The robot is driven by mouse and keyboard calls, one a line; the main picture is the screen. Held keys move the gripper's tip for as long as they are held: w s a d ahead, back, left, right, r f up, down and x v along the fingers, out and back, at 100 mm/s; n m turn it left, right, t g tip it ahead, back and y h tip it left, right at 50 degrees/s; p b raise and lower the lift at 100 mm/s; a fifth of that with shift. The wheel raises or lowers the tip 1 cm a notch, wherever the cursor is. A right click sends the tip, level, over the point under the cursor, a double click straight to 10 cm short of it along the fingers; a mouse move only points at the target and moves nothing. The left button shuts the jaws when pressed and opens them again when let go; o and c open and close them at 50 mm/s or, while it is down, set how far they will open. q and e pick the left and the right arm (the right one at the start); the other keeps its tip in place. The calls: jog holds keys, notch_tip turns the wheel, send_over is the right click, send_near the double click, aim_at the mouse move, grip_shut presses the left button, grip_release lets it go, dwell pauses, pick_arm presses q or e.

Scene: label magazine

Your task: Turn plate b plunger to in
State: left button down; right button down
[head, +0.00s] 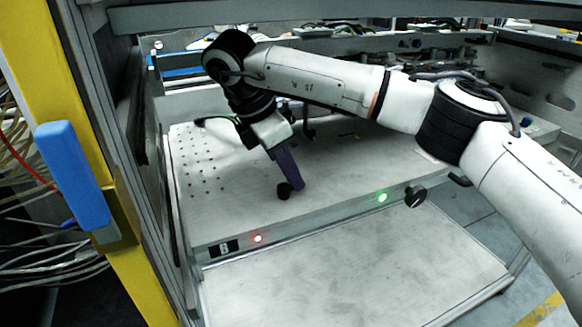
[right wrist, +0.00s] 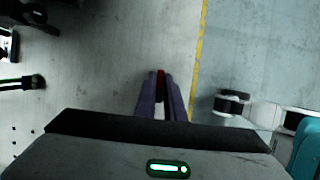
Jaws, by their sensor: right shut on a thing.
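Plate B is the pale grey slab (head: 225,215) with a black "B" label (head: 222,248) and a lit red light (head: 258,238) on its front edge. A black knob (head: 284,191), which looks like the plate b plunger, shows at the fingertips of my right gripper (head: 294,184). The purple fingers point down and are shut on it. In the right wrist view the fingers (right wrist: 160,90) are close together with a bit of red between their tips. The fingers hide most of the held part. My left gripper is out of view.
A green light (head: 382,197) and another black knob (head: 415,196) are at the front edge to the right. A yellow post (head: 60,100) with a blue handle (head: 72,175) stands at the left. A bare pale panel (head: 350,265) lies below in front.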

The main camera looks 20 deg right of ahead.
dwell(0.4)
jog(key=c, duration=1.8)
grip_release()
jog(key=shift+c, duration=0.2)
